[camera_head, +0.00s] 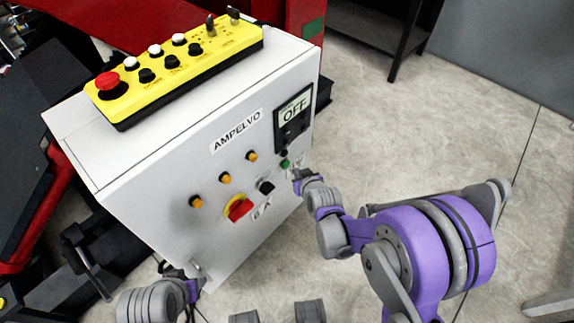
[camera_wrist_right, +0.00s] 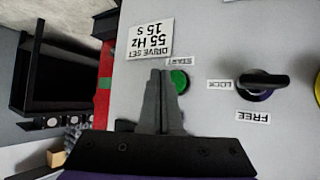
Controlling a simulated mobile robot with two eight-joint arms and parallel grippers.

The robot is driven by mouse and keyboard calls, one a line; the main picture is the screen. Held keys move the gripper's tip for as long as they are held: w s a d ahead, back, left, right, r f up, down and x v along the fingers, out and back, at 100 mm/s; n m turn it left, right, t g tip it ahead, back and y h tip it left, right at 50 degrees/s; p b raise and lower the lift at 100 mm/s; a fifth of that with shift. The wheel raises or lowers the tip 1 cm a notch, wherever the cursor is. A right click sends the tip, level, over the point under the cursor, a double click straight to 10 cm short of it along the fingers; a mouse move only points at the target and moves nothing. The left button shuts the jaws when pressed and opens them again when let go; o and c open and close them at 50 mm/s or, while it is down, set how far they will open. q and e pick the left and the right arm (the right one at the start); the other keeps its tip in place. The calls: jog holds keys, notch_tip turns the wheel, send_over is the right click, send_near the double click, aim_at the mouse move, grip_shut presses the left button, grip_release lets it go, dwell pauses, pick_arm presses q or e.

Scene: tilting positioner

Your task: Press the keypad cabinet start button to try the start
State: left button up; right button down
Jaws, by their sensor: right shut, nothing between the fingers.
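The keypad cabinet (camera_head: 150,165) is a white box with a yellow keypad on top. Its green start button (camera_head: 284,163) is on the front face, below the display; in the right wrist view the button (camera_wrist_right: 179,81) is beside an upside-down START label. My right gripper (camera_head: 297,176) is shut and empty close to the front face. In the wrist view its fingertips (camera_wrist_right: 160,76) overlap the button's left edge; I cannot tell whether they touch it. My left gripper (camera_head: 184,272) is low at the cabinet's front bottom, its jaws unclear.
The display (camera_head: 294,112) reads OFF. A black LOCK/FREE knob (camera_wrist_right: 262,84) is right of the button in the wrist view. A red-yellow switch (camera_head: 239,208) and orange lamps (camera_head: 225,178) share the face. The yellow keypad (camera_head: 180,70) has a red stop button. Open floor lies right.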

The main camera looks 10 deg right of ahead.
pick_arm(q)
jog(key=shift+f, duration=0.25)
pick_arm(e)
jog(key=s+d, duration=0.2)
jog(key=s, duration=0.1)
jog(key=shift+s+d, duration=0.2)
jog(key=shift+d, duration=0.1)
dwell(0.5)
jog(key=s+d+r+m+g+h, duration=0.1)
jog(key=s+r+g, duration=0.25)
jog(key=s, duration=0.95)
jog(key=s+d+r+m+g, duration=0.1)
jog(key=s+r+g, duration=0.25)
jog(key=s, duration=1.05)
pick_arm(q)
notch_tip(320, 180, up, 22)
jog(key=w+t+p, duration=0.1)
jog(key=p, duration=1.8)
jog(key=shift+w+r, duration=0.2)
jog(key=shift+w, duration=0.1)
pick_arm(e)
notch_tip(320, 180, up, 23)
jog(key=w+t, duration=0.1)
jog(key=w, duration=0.1)
jog(key=shift+f+t, duration=0.2)
jog(key=shift+t, duration=0.1)
